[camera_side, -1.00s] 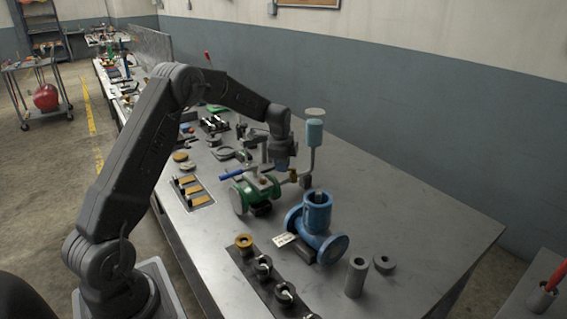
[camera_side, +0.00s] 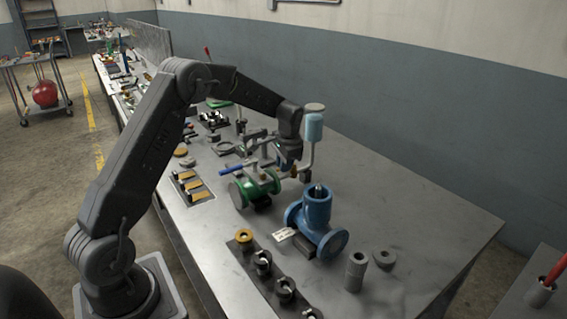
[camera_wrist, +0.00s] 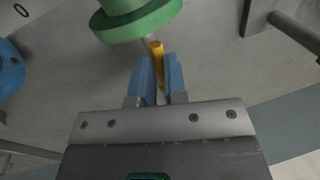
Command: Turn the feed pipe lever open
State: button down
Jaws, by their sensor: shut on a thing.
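My gripper (camera_wrist: 159,72) has blue fingers and is shut on a thin yellow lever (camera_wrist: 156,48). The lever's tip sticks out between the fingertips in the wrist view. In the side view my gripper (camera_side: 284,165) is low beside the feed pipe, a grey upright pipe (camera_side: 311,155) with a pale blue cylinder (camera_side: 314,127) at its top. The wrist hides the lever there. A green flanged valve body (camera_side: 253,188) with a blue handle (camera_side: 230,169) lies just left of my gripper. A green flange (camera_wrist: 140,27) fills the top of the wrist view.
A blue flanged pipe fitting (camera_side: 317,212) stands nearer the camera, with a white tag (camera_side: 285,233) beside it. Grey cylinders (camera_side: 355,272) stand at the bench front. A dark rack (camera_side: 262,265) holds several round parts. The bench's right side is clear.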

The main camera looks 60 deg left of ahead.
jog(key=shift+d+n, duration=0.15)
jog(key=shift+n, duration=0.15)
dwell(0.4)
jog(key=c, duration=1.2)
grip_release()
jog(key=shift+o, duration=0.2)
notch_tip(320, 180, up, 14)
jog(key=d, duration=0.2)
jog(key=shift+d+f, duration=0.15)
jog(key=shift+d, duration=0.2)
